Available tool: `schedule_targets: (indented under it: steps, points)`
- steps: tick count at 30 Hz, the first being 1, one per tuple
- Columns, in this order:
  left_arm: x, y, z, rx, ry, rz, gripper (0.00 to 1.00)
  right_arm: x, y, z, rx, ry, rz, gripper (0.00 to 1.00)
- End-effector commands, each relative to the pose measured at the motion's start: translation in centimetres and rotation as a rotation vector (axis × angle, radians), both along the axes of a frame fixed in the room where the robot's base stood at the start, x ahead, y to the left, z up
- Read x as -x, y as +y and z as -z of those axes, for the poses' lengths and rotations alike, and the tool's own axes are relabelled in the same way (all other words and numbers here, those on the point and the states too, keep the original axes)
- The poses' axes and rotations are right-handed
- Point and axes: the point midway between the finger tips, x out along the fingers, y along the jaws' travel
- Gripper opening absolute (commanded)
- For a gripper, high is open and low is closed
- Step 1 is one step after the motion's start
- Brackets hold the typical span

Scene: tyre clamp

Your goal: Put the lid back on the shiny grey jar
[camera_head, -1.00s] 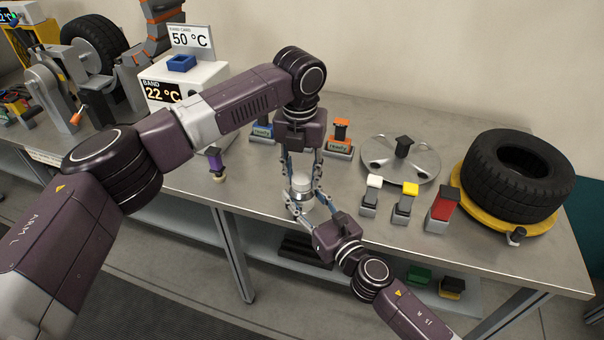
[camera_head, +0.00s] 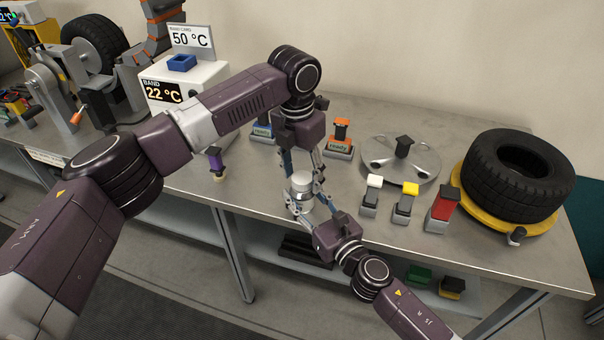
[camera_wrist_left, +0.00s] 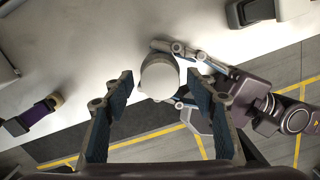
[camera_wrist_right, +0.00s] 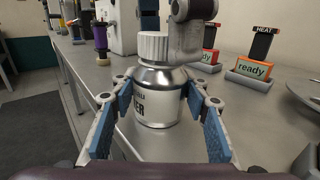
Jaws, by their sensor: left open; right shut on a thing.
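The shiny grey jar (camera_head: 303,204) stands upright near the bench's front edge; its label shows in the right wrist view (camera_wrist_right: 158,106). The white ridged lid (camera_wrist_right: 152,47) sits on top of the jar; I cannot tell how tightly. It shows from above as a pale disc in the left wrist view (camera_wrist_left: 159,77). My right gripper (camera_wrist_right: 160,104) is shut around the jar's body from the front. My left gripper (camera_head: 303,172) points down over the lid with its fingers apart, one on each side in its wrist view, and holds nothing.
A purple-handled tool (camera_head: 216,164) stands left of the jar. A tyre (camera_head: 515,175) lies on a yellow ring further right.

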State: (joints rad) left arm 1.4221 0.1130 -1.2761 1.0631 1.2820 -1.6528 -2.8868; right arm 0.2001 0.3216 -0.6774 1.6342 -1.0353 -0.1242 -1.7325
Motion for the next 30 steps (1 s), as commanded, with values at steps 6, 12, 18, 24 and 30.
schedule_targets:
  steps: [6,12,18,24,30]
  points:
    - [0.0,0.0,-0.3,0.000,0.000,-0.001,0.52,0.0,0.0,0.0,0.001,0.001,0.000,0.00]
    - [0.0,0.0,-2.7,0.000,-0.001,-0.001,0.52,0.0,0.0,0.0,0.001,0.001,0.000,0.00]
    - [0.0,0.0,-4.4,-0.001,0.001,-0.001,0.52,0.0,0.0,0.0,0.001,0.001,0.000,0.00]
    - [0.0,0.0,-4.4,-0.001,0.001,-0.001,0.51,0.0,0.0,0.0,0.000,0.000,0.000,0.00]
    - [0.0,0.0,-4.5,0.003,0.005,-0.060,0.49,0.0,0.0,0.0,0.000,0.000,0.000,0.00]
